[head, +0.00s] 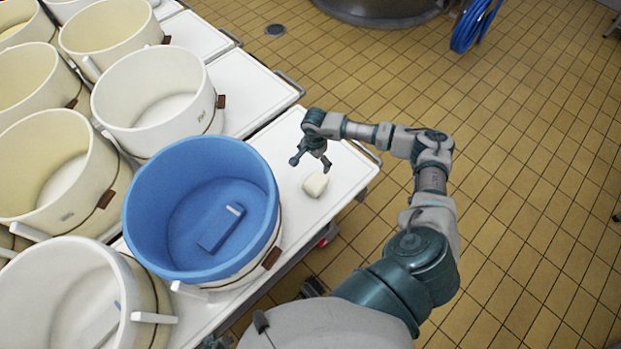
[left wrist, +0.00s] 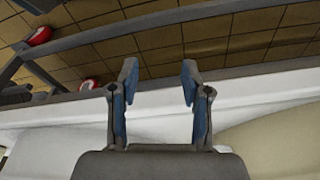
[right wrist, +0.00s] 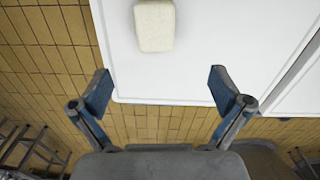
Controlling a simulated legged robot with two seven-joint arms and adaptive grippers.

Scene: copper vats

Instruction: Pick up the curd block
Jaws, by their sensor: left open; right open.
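The curd block (head: 315,184) is a small pale cream block with rounded edges. It lies on the white table top (head: 347,181) near its right-hand end, beside the blue tub. In the right wrist view the curd block (right wrist: 155,26) is at the top, a little left of centre, beyond the fingertips. My right gripper (head: 310,162) is open and empty above the table, just behind the block and apart from it. It also shows in the right wrist view (right wrist: 160,90). My left gripper (left wrist: 158,82) is open and empty, seen in the left wrist view beside the white table edge.
A blue tub (head: 150,195) with a blue block-shaped object (head: 217,232) inside stands left of the curd. Several cream tubs (head: 150,95) crowd the left. Metal rails run along the table edge. Tiled floor (head: 520,200) lies open at right, with a blue hose (head: 472,25) at the back.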

